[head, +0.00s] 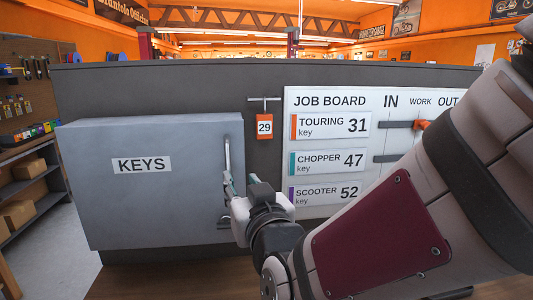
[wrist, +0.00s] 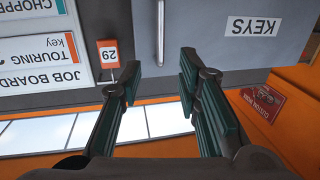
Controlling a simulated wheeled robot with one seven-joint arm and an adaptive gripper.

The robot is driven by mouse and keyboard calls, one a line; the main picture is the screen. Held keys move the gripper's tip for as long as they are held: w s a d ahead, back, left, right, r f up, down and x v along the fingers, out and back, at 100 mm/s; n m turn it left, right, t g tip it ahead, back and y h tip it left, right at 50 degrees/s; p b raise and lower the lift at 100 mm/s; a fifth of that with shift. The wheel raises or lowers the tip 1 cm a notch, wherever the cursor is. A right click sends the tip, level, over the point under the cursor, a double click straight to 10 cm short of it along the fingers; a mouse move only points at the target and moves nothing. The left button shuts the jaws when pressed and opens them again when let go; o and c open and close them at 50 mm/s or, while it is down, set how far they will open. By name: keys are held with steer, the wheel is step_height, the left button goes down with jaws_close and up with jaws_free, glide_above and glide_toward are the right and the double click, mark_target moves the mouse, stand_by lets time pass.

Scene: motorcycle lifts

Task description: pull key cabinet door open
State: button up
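The grey key cabinet (head: 150,215), labelled KEYS, is on the left of the dark panel in the head view; its door looks closed. Its upright bar handle (head: 227,150) is near the door's right edge. The wrist view, upside down, shows the cabinet door (wrist: 215,50) and the handle (wrist: 160,30). My gripper (head: 240,183) is at the handle's lower part. In the wrist view my gripper (wrist: 160,66) is open, with one finger on each side of the handle's line and gaps showing. I cannot tell whether the fingertips reach around the bar. Part of the handle is hidden in the head view.
An orange tag marked 29 (head: 264,126) hangs on a hook just right of the handle. The white job board (head: 330,135) stands further right, partly behind my arm. Shelves with boxes (head: 25,185) are at the far left, with open floor before the cabinet's left side.

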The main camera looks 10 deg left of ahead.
mark_target(228, 160)
steer(key=x, duration=1.3)
steer(key=shift+w+a+r, duration=0.2)
steer(key=shift+w, duration=0.1)
jaws_close()
